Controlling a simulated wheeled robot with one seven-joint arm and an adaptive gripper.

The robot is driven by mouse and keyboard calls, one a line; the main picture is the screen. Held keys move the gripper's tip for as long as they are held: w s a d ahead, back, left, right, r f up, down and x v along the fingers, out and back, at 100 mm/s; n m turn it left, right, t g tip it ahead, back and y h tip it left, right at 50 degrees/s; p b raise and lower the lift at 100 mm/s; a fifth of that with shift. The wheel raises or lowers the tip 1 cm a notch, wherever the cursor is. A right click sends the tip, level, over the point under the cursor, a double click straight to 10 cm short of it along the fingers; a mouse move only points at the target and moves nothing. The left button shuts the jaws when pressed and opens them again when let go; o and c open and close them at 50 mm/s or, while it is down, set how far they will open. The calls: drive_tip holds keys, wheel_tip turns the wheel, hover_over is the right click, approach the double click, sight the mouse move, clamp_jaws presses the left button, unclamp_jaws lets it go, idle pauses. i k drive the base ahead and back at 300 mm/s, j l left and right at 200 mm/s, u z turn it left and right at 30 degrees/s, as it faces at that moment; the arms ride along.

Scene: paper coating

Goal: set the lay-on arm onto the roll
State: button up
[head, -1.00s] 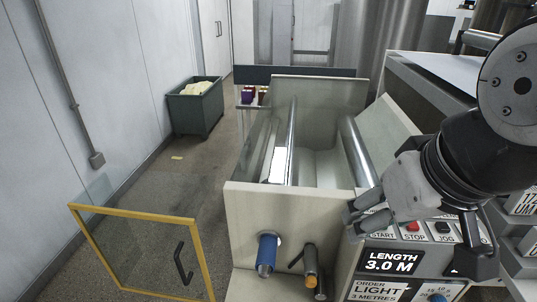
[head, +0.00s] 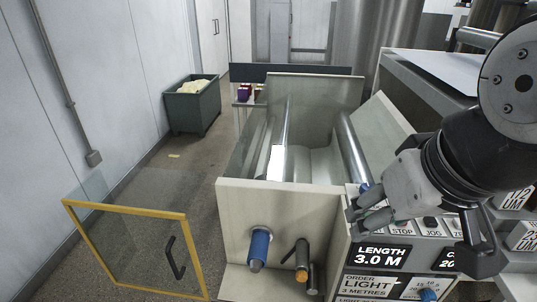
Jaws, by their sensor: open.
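Inside the open-topped coating machine (head: 235,212), a shiny metal roll (head: 352,150) runs lengthwise on the right and a slimmer bright bar (head: 287,125) runs on the left. I cannot tell for sure which part is the lay-on arm. On the front panel, a dark lever with an orange end (head: 302,274) sits right of a blue cylinder with a metal tip (head: 259,247). My gripper (head: 362,215) is open and empty, over the machine's right front corner by the control panel. It is right of and higher in the picture than the lever, apart from it, and covers some buttons.
A yellow-framed clear door (head: 125,213) with a black handle stands open at left front. The control panel (head: 383,257) reads LENGTH 3.0 M and ORDER LIGHT. A green bin (head: 193,111) stands by the left wall.

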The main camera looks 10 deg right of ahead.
sight(301, 266)
drive_tip(key=k+l, duration=0.15)
drive_tip(key=l, duration=0.2)
drive_tip(key=k+l+z, duration=0.1)
drive_tip(key=l, duration=0.25)
drive_tip(key=k+l, duration=0.25)
drive_tip(key=k+l+z, duration=0.1)
drive_tip(key=l, duration=0.35)
